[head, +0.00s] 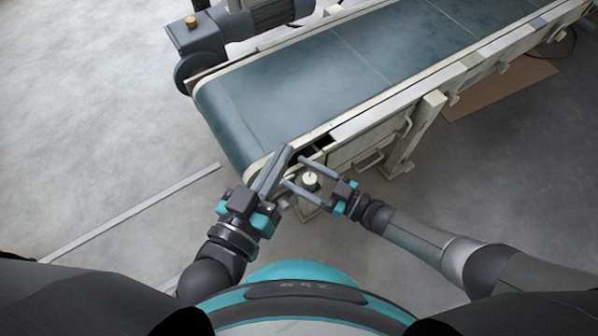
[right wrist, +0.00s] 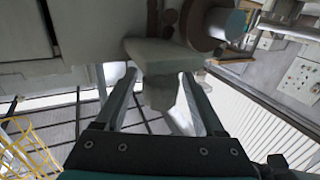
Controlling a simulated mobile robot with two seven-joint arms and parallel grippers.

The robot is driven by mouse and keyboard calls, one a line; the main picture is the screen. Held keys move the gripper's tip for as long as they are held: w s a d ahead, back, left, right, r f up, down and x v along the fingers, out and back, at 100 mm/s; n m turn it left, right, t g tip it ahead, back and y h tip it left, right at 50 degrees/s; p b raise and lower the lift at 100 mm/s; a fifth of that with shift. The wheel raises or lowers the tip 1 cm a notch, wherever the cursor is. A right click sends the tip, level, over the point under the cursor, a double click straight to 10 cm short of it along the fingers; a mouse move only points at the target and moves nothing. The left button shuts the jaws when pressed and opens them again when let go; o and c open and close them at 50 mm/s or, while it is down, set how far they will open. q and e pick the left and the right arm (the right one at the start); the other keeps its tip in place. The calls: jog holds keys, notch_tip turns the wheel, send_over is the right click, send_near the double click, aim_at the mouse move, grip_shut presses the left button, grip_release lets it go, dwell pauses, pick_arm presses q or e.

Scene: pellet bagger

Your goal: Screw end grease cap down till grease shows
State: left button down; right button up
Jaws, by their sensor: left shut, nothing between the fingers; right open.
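A small round pale cap (head: 310,181) with a dark spot on top sits at the near end of the conveyor frame; I take it as the end grease cap. My right gripper (head: 293,170) is open, its two fingers on either side of the cap with visible room. My left gripper (head: 285,151) is shut and empty, angled up against the belt's near corner, left of the cap. No grease can be made out.
The conveyor (head: 300,85) with its blue-grey belt runs to the upper right. A grey motor (head: 195,40) stands at its left end. A frame leg (head: 415,135) and a handle (head: 369,159) lie right of the cap. The floor (head: 90,110) at left is mostly open.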

jog(key=shift+w+a, duration=0.2)
jog(key=shift+a, duration=0.15)
grip_shut()
dwell(0.5)
